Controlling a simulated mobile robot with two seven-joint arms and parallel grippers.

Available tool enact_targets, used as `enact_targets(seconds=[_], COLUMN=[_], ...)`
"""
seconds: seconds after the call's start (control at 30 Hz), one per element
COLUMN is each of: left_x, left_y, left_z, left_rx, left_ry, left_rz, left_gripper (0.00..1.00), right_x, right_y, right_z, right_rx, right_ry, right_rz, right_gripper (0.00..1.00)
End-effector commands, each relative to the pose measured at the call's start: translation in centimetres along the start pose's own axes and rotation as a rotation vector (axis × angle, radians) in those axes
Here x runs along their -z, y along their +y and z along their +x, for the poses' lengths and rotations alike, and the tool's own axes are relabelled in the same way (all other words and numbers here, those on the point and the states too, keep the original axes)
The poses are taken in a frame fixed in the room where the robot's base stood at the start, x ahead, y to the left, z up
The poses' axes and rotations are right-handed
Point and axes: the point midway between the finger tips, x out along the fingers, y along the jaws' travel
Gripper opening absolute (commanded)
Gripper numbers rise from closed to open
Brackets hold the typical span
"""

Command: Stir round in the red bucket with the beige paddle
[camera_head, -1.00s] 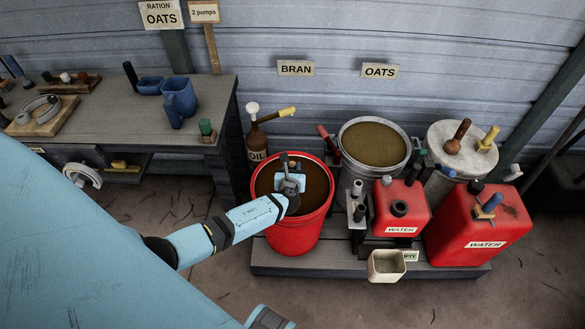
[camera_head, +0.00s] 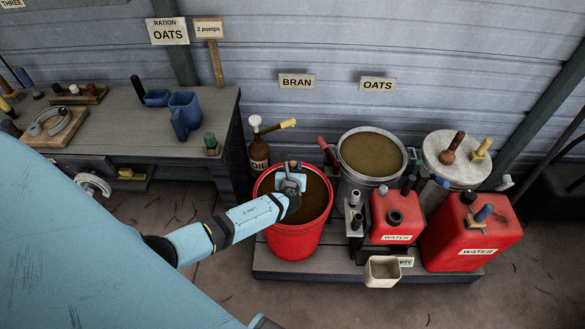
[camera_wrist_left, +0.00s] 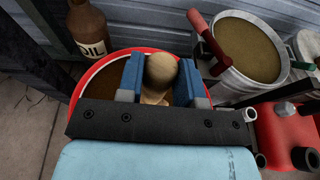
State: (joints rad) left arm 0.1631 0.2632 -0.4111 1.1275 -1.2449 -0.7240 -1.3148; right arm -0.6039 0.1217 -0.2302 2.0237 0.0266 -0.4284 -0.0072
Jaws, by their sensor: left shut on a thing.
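The red bucket (camera_head: 294,239) stands on the low wooden platform, with brown contents inside. My left gripper (camera_head: 291,176) is over the bucket's opening. In the left wrist view, its blue fingers (camera_wrist_left: 160,82) are shut on the beige paddle (camera_wrist_left: 161,70), whose rounded handle top shows between them. The paddle's lower end is hidden by the gripper and the contents. The bucket's rim also shows in the left wrist view (camera_wrist_left: 88,75). My right gripper is not in view.
An oil bottle (camera_head: 258,151) with a pump stands behind the bucket. A metal bin of grain (camera_head: 371,154) and red water cans (camera_head: 397,215) stand to the right. A small beige cup (camera_head: 383,271) is at the platform's front. A workbench (camera_head: 130,129) is at left.

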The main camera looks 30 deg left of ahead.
Motion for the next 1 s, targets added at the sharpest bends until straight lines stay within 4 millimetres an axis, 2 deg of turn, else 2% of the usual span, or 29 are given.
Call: enact_targets(seconds=[0.03, 0.17, 0.53, 0.67, 1.0], left_x=[-1.1, -2.3, -5.8, -6.4, -6.4], left_y=[0.0, 0.0, 0.0, 0.0, 0.0], left_z=[-0.3, -0.6, -1.6, -1.8, -1.8], left_rx=[0.000, 0.000, 0.001, 0.001, 0.001], left_ry=[-0.001, -0.001, -0.001, -0.001, -0.002], left_rz=[0.000, 0.000, 0.000, 0.001, 0.000], left_gripper=[0.03, 0.03, 0.03, 0.03, 0.03], right_x=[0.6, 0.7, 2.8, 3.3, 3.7], right_y=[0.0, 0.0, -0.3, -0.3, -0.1], right_z=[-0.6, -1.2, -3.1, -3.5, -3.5], right_rx=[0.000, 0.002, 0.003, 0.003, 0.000], right_ry=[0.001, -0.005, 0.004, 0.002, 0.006], right_rz=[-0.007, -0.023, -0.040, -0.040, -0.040], right_gripper=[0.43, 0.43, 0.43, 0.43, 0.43])
